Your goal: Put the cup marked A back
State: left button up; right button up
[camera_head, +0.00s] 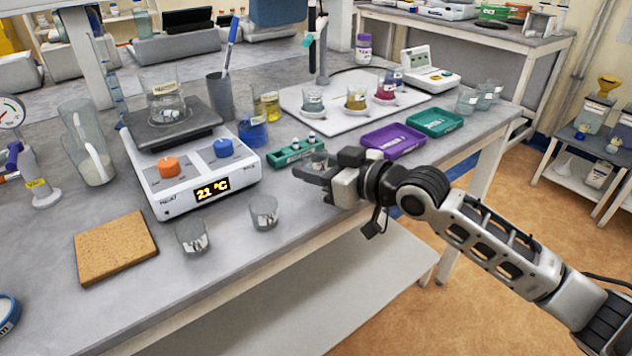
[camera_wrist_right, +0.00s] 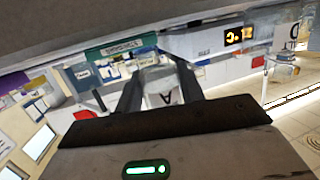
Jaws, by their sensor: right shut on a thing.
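My right gripper (camera_head: 312,173) reaches in from the right over the front part of the bench. In the right wrist view its two dark fingers (camera_wrist_right: 162,90) are shut on a clear cup marked A (camera_wrist_right: 163,88); the letter appears upside down there. In the head view the cup (camera_head: 320,158) is mostly hidden by the gripper, near a green rack (camera_head: 290,155). I cannot tell whether it touches the bench. My left gripper is not in view.
Two clear cups (camera_head: 192,238) (camera_head: 264,213) stand left of the gripper, before a hotplate (camera_head: 165,203). A purple tray (camera_head: 394,141) and a green tray (camera_head: 434,122) lie to the right. Several cups with coloured contents stand on a white board (camera_head: 330,117) behind.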

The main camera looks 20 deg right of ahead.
aim_at(316, 190)
jog(key=shift+w+f, duration=0.1)
jog(key=shift+f, duration=1.55)
jog(key=shift+f, duration=0.2)
jog(key=o, duration=0.9)
jog(key=shift+o, duration=0.2)
jog(key=shift+r, duration=0.1)
